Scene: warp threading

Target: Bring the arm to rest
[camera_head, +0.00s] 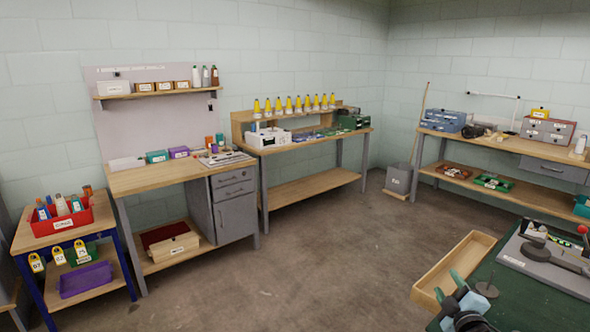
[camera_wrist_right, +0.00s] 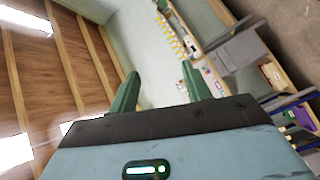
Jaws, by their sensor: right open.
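My right gripper (camera_head: 449,286) is low at the right in the head view, beside the wooden tray (camera_head: 430,287) and the green work surface (camera_head: 505,295). Its two green fingers stand apart with nothing between them. In the right wrist view the open fingers (camera_wrist_right: 160,74) point up into free air, with the wall and the benches far beyond them. My left gripper shows in neither view.
A grey device with a red knob (camera_head: 583,229) stands on the green surface at the right. Workbenches line the walls, one with yellow cones (camera_head: 289,105). A red bin (camera_head: 62,221) is at the left. The middle floor (camera_head: 270,280) is clear.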

